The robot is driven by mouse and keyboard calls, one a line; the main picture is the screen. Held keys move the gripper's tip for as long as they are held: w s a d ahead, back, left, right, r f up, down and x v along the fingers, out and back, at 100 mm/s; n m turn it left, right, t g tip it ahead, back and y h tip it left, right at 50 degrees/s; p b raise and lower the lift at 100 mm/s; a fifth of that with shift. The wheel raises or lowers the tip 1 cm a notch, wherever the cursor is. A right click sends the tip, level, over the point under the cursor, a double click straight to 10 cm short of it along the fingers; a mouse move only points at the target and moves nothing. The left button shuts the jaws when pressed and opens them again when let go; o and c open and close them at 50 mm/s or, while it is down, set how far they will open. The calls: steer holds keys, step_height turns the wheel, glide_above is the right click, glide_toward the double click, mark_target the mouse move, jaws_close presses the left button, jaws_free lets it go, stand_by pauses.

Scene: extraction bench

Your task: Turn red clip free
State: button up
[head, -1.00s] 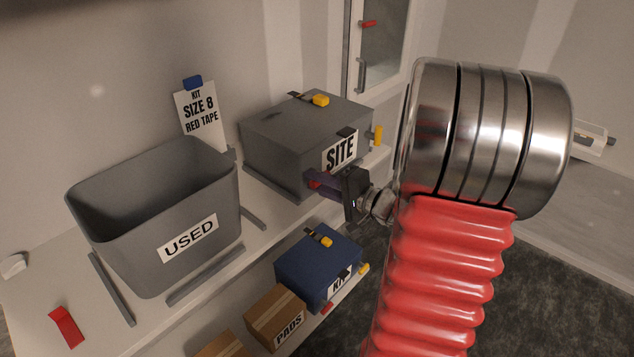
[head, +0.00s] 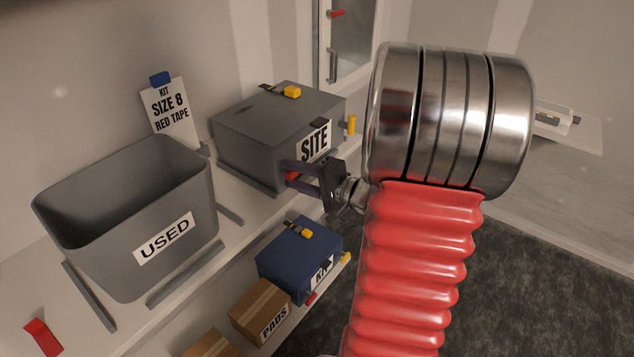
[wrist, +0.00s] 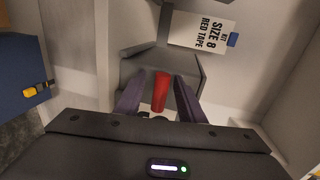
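The grey SITE box (head: 255,150) stands on the bench behind the USED bin. Its red clip (head: 291,175) is on the front side, left of the SITE label, and partly hidden by my fingers. My gripper (head: 287,174) reaches this front from the right, with its two purple fingers apart, one above the other. In the wrist view the red clip (wrist: 161,92) lies between the open fingers (wrist: 158,95), with a gap showing on each side. Yellow clips sit on the box's top (head: 292,92) and right side (head: 351,125).
The grey USED bin (head: 125,215) stands at left, with the SIZE 8 RED TAPE card (head: 170,108) behind it. Below are a blue KIT box (head: 295,262) and a PADS carton (head: 260,310). A red piece (head: 43,338) lies at front left. Grey rails edge the bin.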

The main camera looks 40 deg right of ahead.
steer(key=v, duration=1.3)
steer(key=shift+s, duration=0.2)
stand_by(0.4)
